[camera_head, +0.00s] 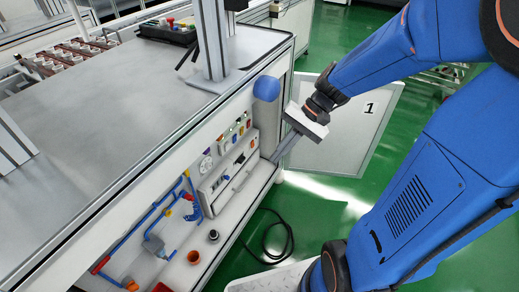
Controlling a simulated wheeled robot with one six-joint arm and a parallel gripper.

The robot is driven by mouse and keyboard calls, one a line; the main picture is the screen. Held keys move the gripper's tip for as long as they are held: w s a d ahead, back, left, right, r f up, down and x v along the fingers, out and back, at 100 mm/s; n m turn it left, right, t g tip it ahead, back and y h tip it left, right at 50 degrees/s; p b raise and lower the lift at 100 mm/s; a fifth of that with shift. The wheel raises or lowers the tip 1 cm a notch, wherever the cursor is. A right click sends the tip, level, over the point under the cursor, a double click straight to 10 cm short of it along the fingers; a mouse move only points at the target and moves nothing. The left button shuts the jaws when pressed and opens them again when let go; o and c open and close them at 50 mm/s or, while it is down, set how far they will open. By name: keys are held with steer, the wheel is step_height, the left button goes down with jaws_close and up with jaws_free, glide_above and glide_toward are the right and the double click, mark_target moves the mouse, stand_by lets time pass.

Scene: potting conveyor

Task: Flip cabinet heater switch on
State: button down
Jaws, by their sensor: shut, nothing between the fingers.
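The open cabinet under the bench holds a light control panel (222,143) with small coloured buttons and lights. Below it sits a pale box (217,188) with dark switch-like parts and a handle on its front. Which small part is the heater switch is too small to tell, and so is its position. My gripper (276,158) is shut and empty. Its fingers point down and left, at the right end of the panel and box near the cabinet opening. I cannot tell whether the fingertips touch anything.
The cabinet door (345,132), marked 1, stands open behind my gripper. Blue piping (150,215) with red and yellow fittings fills the cabinet's left part. An orange cup (194,257) stands on the cabinet floor. A black cable (268,238) lies on the green floor. The bench top (120,110) overhangs the cabinet.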

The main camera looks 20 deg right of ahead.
mark_target(253, 146)
steer(key=w+d+f+m+t+y, duration=0.1)
steer(key=w+f+m+t+y, duration=0.1)
steer(key=w+f+m+y, duration=0.45)
steer(key=w+d+f+m+t+y, duration=0.15)
steer(key=w+f+m, duration=0.25)
steer(key=w+f, duration=0.55)
steer(key=w+d+f+m+t+h, duration=0.1)
steer(key=w+d+f+m+t, duration=0.3)
steer(key=f, duration=0.4)
steer(key=w+d+f+m+t+h, duration=0.2)
steer(key=w+d+f+m+t, duration=0.3)
steer(key=f, duration=0.4)
steer(key=shift+w+d+m+h, duration=0.3)
steer(key=shift+w+d+m, duration=0.55)
steer(key=shift+d, duration=0.4)
steer(key=shift+w, duration=0.1)
steer(key=x, duration=1.4)
steer(key=shift+r, duration=0.1)
